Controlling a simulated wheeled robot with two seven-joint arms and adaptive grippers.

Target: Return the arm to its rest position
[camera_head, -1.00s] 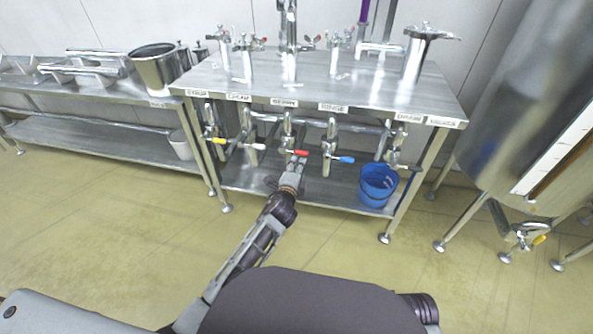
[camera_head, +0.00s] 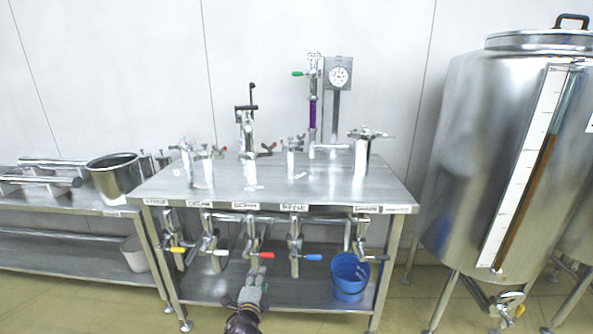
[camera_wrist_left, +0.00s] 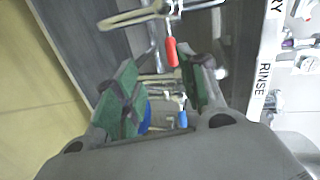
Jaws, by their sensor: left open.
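My left gripper (camera_head: 257,279) reaches up from the bottom of the head view, in front of the steel table's lower part, just below the red valve handle (camera_head: 260,255). In the left wrist view its two green-padded fingers (camera_wrist_left: 165,95) stand apart with nothing held between them. The red handle also shows there (camera_wrist_left: 171,52), beyond the fingertips and apart from them. A blue valve handle (camera_head: 312,257) is to the right; it shows between the fingers in the wrist view (camera_wrist_left: 183,118). My right gripper is not in view.
The steel table (camera_head: 270,190) carries taps and a gauge (camera_head: 339,76). Yellow (camera_head: 178,250) and white (camera_head: 220,252) handles hang at its front. A blue bucket (camera_head: 350,278) stands on the lower shelf. A large steel tank (camera_head: 470,150) stands right, a steel pot (camera_head: 115,178) left.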

